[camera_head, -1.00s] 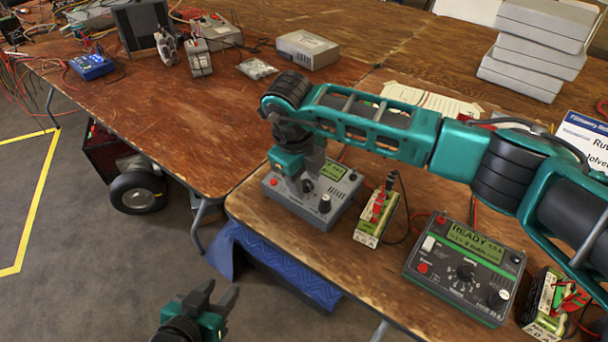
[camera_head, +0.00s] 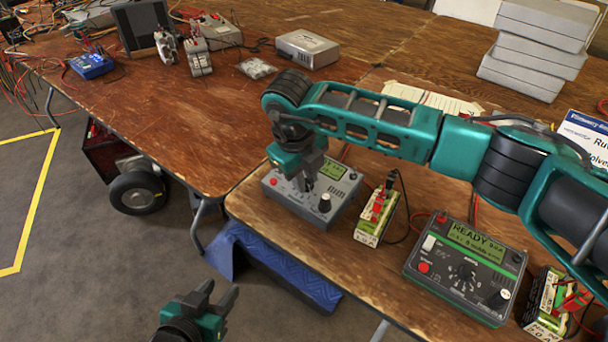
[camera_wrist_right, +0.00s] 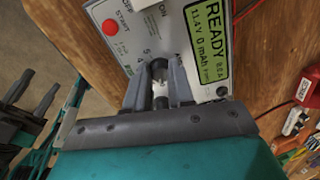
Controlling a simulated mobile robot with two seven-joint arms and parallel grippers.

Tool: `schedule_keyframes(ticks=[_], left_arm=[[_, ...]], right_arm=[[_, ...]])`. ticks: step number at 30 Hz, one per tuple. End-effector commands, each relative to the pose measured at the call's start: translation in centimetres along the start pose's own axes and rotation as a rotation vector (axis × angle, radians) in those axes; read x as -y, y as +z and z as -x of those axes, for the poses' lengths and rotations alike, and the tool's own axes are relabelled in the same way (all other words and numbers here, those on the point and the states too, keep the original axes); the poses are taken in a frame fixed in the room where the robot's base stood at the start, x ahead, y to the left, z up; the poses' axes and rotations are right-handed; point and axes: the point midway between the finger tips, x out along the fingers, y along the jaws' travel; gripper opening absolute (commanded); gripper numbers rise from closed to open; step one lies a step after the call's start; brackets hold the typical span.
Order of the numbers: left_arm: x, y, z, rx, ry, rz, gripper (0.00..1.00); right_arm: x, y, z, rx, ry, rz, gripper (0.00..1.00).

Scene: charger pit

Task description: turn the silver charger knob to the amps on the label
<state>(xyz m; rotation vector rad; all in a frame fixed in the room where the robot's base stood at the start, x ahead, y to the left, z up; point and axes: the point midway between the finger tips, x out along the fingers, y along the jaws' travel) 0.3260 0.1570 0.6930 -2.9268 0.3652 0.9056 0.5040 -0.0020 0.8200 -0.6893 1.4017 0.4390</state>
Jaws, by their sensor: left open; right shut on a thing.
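The silver charger (camera_head: 285,196) is the grey box at the near table's left end. My right gripper (camera_head: 308,188) points down onto its face and is shut on the charger knob (camera_wrist_right: 159,72), which is mostly hidden between the fingers (camera_wrist_right: 160,92). The charger's green display (camera_wrist_right: 208,45) reads READY, 11.4 V and 0 mAh; its small amps figure is hard to read. A battery (camera_head: 370,228) with a printed label stands just right of the charger. The label's figure is too small to read surely. My left gripper (camera_head: 221,296) is open and empty, off the table's front.
A dark charger (camera_head: 440,275) with a green display and a second battery (camera_head: 543,310) stand further right. The silver charger also has a black knob (camera_head: 325,203) and a red START button (camera_wrist_right: 110,27). Leads run behind the batteries. A blue padded block (camera_head: 290,272) sits below the table edge.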

Motion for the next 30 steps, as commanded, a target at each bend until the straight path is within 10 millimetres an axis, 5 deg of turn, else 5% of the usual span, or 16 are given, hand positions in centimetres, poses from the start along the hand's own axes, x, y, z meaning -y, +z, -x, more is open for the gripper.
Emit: schedule_keyframes(ticks=[15,30], left_arm=[[-0.48,-0.16,-0.39,-0.01,0.012,0.002,0.43],[-0.48,-0.36,-0.43,-0.012,0.013,0.002,0.43]], right_arm=[[0.07,-0.01,-0.02,0.0,0.002,-0.317,0.0],[0.07,-0.02,0.02,0.0,0.003,-0.384,0.0]])
